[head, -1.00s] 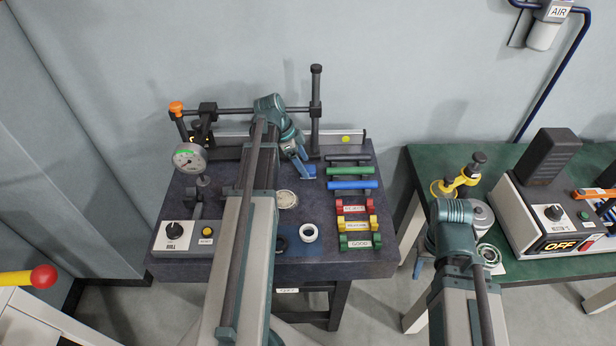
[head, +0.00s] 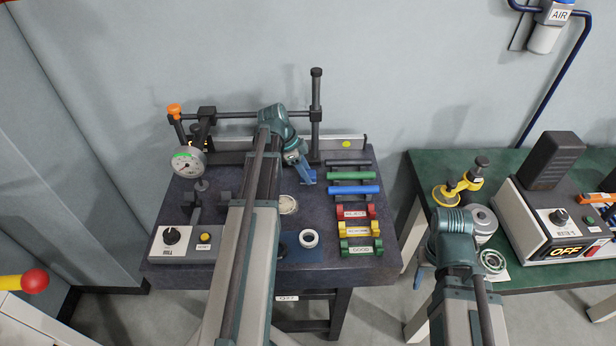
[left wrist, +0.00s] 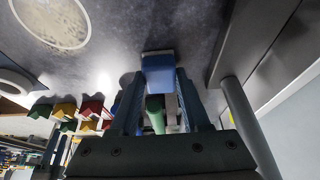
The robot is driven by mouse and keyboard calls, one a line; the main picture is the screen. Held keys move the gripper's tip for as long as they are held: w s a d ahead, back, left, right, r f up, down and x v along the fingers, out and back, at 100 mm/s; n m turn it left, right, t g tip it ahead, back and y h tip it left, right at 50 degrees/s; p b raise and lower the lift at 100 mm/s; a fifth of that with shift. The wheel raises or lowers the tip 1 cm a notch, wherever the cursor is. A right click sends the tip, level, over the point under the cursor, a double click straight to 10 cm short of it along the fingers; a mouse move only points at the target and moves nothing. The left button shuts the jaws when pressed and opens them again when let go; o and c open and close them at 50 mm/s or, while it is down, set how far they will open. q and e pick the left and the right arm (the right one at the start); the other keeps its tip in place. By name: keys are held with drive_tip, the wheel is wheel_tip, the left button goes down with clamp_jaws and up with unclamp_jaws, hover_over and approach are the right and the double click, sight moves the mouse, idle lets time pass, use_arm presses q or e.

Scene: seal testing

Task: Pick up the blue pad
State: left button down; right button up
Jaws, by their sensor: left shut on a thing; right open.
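The blue pad (left wrist: 158,74) is a small blue block between the two fingers of my left gripper (left wrist: 155,100) in the left wrist view. The fingers press on its sides. In the head view, my left gripper (head: 303,175) points down over the back of the dark table, left of the green and blue bars; pad and blue fingers are hard to tell apart there. Whether the pad touches the tabletop is unclear. My right gripper (head: 420,277) is mostly hidden behind its own wrist, by the left edge of the green table; it is open.
The dark table (head: 220,275) bears a dial gauge (head: 187,163), a black-knobbed control box (head: 182,246), a white ring (head: 309,238), a pale disc (head: 288,204), and red (head: 355,212), yellow and green racks. A post (head: 316,115) stands behind my left gripper. The green table (head: 520,277) is at right.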

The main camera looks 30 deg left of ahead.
sight(313, 174)
use_arm(q)
drive_tip(key=shift+r+p, duration=0.75)
wheel_tip(313, 174, up, 3)
drive_tip(key=p, duration=0.2)
drive_tip(key=shift+p, duration=0.4)
drive_tip(key=s+d, duration=0.3)
drive_tip(key=s, duration=0.1)
drive_tip(key=s+d, duration=0.7)
drive_tip(key=s, duration=0.1)
drive_tip(key=shift+d+r+p, duration=0.25)
drive_tip(key=shift+p, duration=0.1)
